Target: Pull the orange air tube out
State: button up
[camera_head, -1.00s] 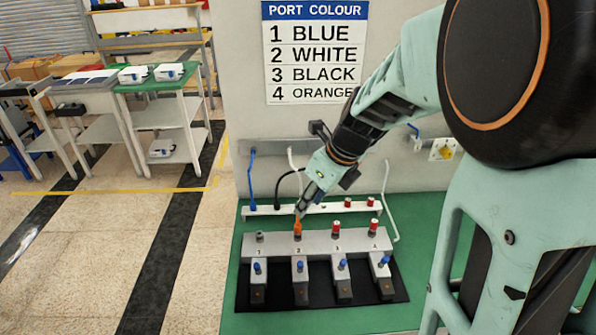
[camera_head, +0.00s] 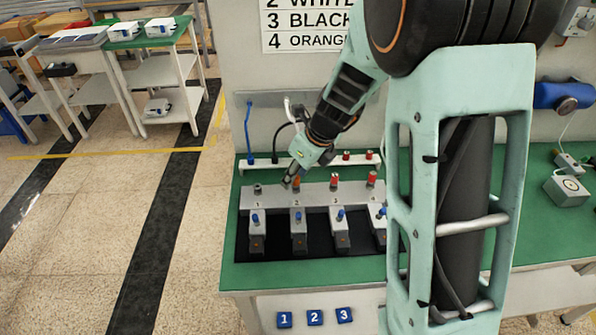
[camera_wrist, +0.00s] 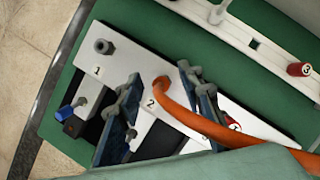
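The orange air tube (camera_wrist: 178,105) ends in an orange fitting (camera_head: 297,183) at port 2 of the grey manifold block (camera_head: 315,196). In the wrist view the tube rises from the port and curves right past one finger. My gripper (camera_wrist: 158,76) is open, with one finger on each side of the fitting and a gap around it. In the head view my gripper (camera_head: 290,181) is low at port 2, its tip overlapping the fitting's left side. The tube's far end is hidden.
Port 1 (camera_wrist: 104,46) is bare; ports 3 and 4 carry red plugs (camera_head: 334,180). Blue-knobbed valves (camera_head: 298,231) stand in front. Behind is a white rail (camera_head: 260,166) with a blue tube (camera_head: 248,130) and red plugs. A port colour sign (camera_head: 305,25) hangs above.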

grip_shut()
jog(key=c, duration=0.7)
grip_release()
grip_shut()
jog(key=shift+r, duration=0.25)
jog(key=shift+r+p, duration=0.35)
jog(key=shift+p, duration=0.2)
jog(key=shift+r+p, duration=0.95)
jog(key=shift+p, duration=0.05)
jog(key=shift+r+p, duration=1.75)
jog(key=shift+p, duration=0.2)
